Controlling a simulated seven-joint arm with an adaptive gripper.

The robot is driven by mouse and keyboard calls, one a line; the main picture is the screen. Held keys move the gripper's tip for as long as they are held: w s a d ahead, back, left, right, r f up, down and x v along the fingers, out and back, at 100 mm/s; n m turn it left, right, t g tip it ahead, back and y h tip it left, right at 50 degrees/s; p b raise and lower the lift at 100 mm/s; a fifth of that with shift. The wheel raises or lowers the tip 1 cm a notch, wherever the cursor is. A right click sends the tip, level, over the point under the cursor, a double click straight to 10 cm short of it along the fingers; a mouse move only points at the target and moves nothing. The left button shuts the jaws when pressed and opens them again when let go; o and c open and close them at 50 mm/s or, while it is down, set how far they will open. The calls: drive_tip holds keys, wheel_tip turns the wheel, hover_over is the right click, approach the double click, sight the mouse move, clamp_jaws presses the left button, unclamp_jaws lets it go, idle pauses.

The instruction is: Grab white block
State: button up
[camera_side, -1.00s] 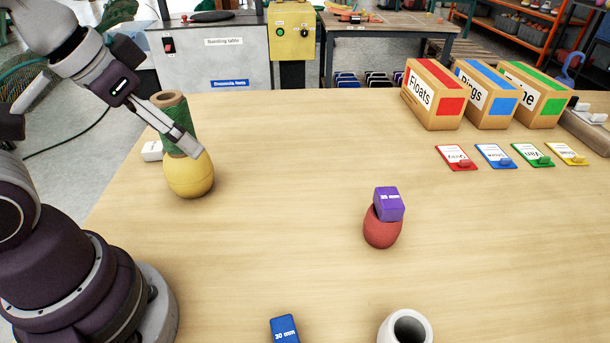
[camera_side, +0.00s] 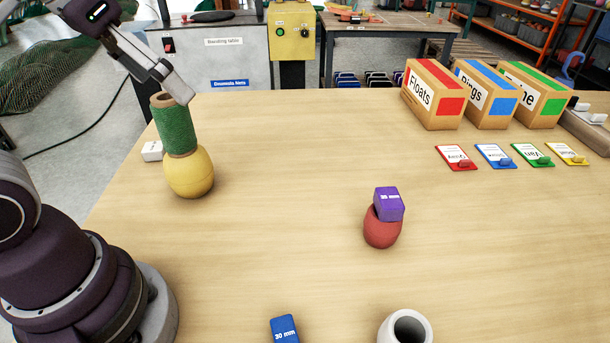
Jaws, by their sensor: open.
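The white block (camera_side: 152,151) lies on the table near its left edge, just left of and behind the stacked spool and yellow float. Part of its right side is hidden behind them. My gripper (camera_side: 178,92) is at the upper left, in the air above the green twine spool (camera_side: 176,128). It is open and holds nothing that I can see. The spool stands on top of the yellow float (camera_side: 189,175), slightly tilted.
A purple block (camera_side: 389,204) sits on a red float (camera_side: 381,232) right of centre. A blue block (camera_side: 284,329) and a white ring (camera_side: 406,328) are at the front edge. Boxes (camera_side: 433,95) and coloured cards (camera_side: 456,158) stand at the back right.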

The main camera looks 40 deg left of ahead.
drive_tip(key=w+a+r+n+y, duration=0.2)
drive_tip(key=w+a+n, duration=0.2)
drive_tip(key=w+a, duration=0.3)
drive_tip(key=n+g+y, duration=0.1)
drive_tip(key=n+g, duration=0.2)
drive_tip(key=n, duration=0.3)
hover_over(153, 147)
drive_tip(key=s+d, duration=0.2)
drive_tip(key=f, duration=2.2)
drive_tip(key=shift+w+a+f, duration=0.15)
drive_tip(key=shift+a+f, duration=0.1)
drive_tip(key=shift+f, duration=0.1)
drive_tip(key=x, duration=0.6)
drive_tip(key=shift+w, duration=0.25)
drive_tip(key=c, duration=1.3)
drive_tip(key=shift+o, duration=0.2)
drive_tip(key=shift+r, duration=0.1)
